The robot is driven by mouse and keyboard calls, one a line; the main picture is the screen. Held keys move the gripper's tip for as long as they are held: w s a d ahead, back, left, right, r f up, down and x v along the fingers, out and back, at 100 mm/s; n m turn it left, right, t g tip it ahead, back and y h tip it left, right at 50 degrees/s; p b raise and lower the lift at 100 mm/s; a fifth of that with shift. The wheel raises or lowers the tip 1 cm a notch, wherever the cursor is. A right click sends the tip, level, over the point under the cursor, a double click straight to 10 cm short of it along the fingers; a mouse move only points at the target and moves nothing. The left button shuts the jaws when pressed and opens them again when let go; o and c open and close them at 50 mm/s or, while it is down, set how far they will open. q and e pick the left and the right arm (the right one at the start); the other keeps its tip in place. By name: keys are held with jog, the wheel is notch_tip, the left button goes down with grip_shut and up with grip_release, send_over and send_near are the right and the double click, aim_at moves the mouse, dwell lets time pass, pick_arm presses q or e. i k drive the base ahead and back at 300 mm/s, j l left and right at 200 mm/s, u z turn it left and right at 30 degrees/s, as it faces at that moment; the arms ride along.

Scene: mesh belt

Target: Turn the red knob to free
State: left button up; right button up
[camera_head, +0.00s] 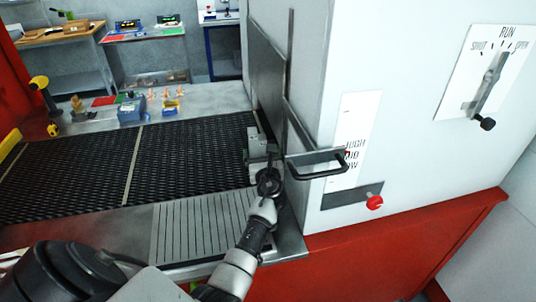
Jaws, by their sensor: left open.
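The red knob (374,202) sits at the lower right of a grey plate (340,198) on the front of the white cabinet (420,140). I can read no marking beside the knob, so its setting cannot be told. My left gripper (260,146) is open and stands over the belt's right end, by the raised door panel. It is left of the knob, higher in the picture and well apart from it. My right gripper is not in view.
A black bar handle (318,172) juts out between my left gripper and the knob. A lever (489,82) with a RUN/SHUT/OPEN plate is at upper right. The dark mesh belt (75,173) lies left. Several small items and a blue box (131,110) stand behind it.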

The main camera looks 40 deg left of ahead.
aim_at(374, 202)
jog(key=k+l, duration=0.45)
jog(key=l, duration=0.3)
jog(key=k+l, duration=0.25)
jog(key=l, duration=0.1)
